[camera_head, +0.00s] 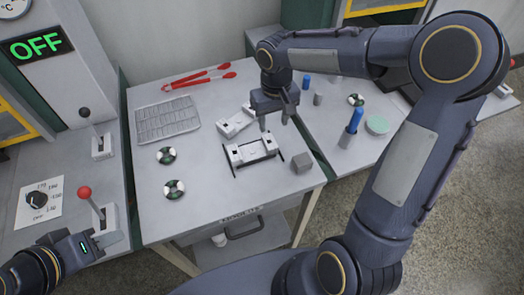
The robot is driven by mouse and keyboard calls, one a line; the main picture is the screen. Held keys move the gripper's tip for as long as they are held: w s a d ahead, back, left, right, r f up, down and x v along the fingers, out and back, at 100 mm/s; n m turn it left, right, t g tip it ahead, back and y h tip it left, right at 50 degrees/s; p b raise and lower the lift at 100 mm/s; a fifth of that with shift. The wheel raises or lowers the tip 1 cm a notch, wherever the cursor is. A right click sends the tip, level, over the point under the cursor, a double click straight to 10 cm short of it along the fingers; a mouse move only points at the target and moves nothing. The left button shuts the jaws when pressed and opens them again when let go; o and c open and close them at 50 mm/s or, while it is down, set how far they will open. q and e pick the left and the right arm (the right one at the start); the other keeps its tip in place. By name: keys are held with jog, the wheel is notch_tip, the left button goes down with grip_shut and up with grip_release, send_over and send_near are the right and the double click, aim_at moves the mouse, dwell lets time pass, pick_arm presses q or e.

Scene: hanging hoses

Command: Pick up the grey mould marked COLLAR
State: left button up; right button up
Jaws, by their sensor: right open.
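Two pale grey mould-like pieces lie on the middle table. The nearer one (252,150) is a long block with raised ends and dark rods beside it. The farther one (232,122) lies tilted behind it. A small grey block (302,163) sits right of the nearer piece. I cannot read COLLAR on any of them. My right gripper (275,120) is open and points down, just above and behind the nearer piece, with nothing visible between its fingers. My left gripper (82,249) is at the lower left near the red-knobbed lever; its fingers are not clear.
Red-handled tongs (198,79) and a grey ribbed tray (166,119) lie at the back left. A blue-topped cup (350,130) and a green disc (377,124) stand right. A red-knobbed lever (97,208) rises at left.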

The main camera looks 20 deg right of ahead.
aim_at(271, 138)
jog(key=f, duration=0.2)
jog(key=f+p, duration=0.1)
jog(key=f, duration=0.5)
jog(key=shift+w+a+f, duration=0.15)
jog(key=shift+w, duration=0.1)
grip_shut()
